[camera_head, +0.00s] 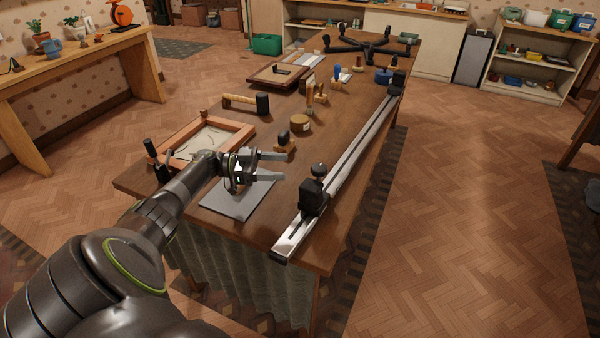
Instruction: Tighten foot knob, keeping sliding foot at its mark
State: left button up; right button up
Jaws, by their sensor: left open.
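A long metal rail (352,158) lies along the right edge of the wooden table. A black sliding foot (312,198) sits on its near part, with a dark round knob (319,170) on top. A second black block (396,84) is at the rail's far end. Which mark belongs to the foot cannot be made out. My left gripper (284,168) is open and empty above the table, left of the knob and apart from it, its fingers pointing right. My right gripper is not in view.
A grey sheet (240,196) lies under my left gripper. A wooden-framed tray (240,128), a small block with a dark knob (284,140), a round wooden piece (300,122) and a mallet (246,103) stand nearby. A black star-shaped base (368,45) is at the far end.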

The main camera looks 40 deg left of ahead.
pick_arm(q)
jog(key=b+v, duration=0.1)
jog(key=v, duration=0.2)
jog(key=shift+s+a, duration=0.25)
jog(key=shift+a, duration=0.05)
dwell(0.4)
